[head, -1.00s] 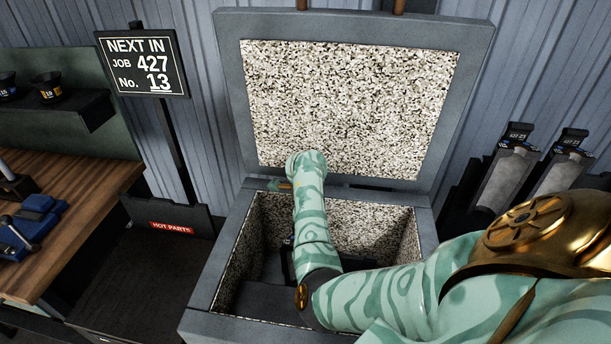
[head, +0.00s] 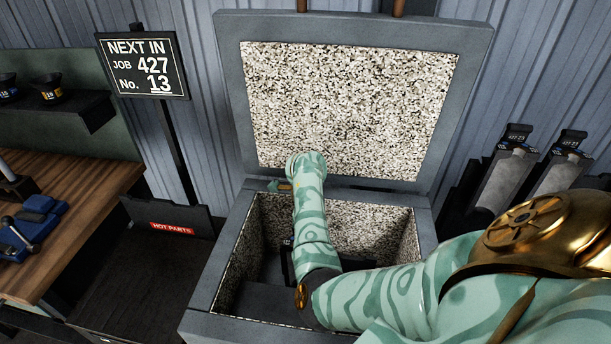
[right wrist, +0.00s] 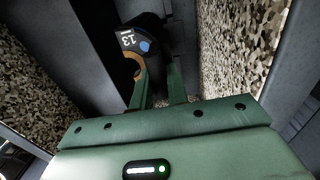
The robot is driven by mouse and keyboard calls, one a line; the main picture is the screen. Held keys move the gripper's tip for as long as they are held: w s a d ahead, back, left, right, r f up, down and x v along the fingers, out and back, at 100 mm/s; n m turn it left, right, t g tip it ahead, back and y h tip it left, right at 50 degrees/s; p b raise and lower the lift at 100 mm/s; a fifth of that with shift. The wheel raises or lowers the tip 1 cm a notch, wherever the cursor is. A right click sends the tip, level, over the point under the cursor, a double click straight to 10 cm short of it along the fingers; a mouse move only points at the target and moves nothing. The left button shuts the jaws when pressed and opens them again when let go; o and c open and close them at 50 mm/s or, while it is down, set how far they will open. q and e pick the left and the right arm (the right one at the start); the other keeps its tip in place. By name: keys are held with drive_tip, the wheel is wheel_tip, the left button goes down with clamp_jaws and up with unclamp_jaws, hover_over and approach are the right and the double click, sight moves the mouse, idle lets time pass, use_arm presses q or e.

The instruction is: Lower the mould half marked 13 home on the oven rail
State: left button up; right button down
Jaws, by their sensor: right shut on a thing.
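The mould half marked 13 (right wrist: 146,29) shows in the right wrist view as a dark rounded piece with a white 13 label, a blue dot and a brass-coloured edge. My right gripper (right wrist: 155,68) is shut on it, inside the open oven (head: 207,285). A dark notched upright strip (right wrist: 178,45) stands just right of the mould half; I cannot tell if it is the rail or if they touch. In the head view my right forearm covers the gripper and mould half. My left gripper is out of view.
The oven lid (head: 350,105) stands open behind, and speckled inner walls (right wrist: 228,45) are close on both sides. A sign (head: 143,65) reads job 427, No. 13. Long holders (head: 505,175) stand at the right, a wooden bench (head: 85,190) at the left.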

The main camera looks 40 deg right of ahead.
drive_tip(key=shift+w+f+b, duration=0.1)
drive_tip(key=shift+f+b, duration=0.4)
drive_tip(key=shift+f, duration=0.05)
idle(0.7)
drive_tip(key=c, duration=1.3)
unclamp_jaws()
drive_tip(key=shift+s+a+f, duration=0.1)
drive_tip(key=shift+s+f, duration=0.1)
drive_tip(key=shift+s, duration=0.05)
wheel_tip(320, 180, up, 17)
drive_tip(key=p, duration=0.8)
drive_tip(key=shift+w+d+f, duration=0.15)
drive_tip(key=shift+w+d, duration=0.05)
drive_tip(key=shift+d, duration=0.1)
wheel_tip(320, 180, up, 7)
drive_tip(key=p, duration=0.8)
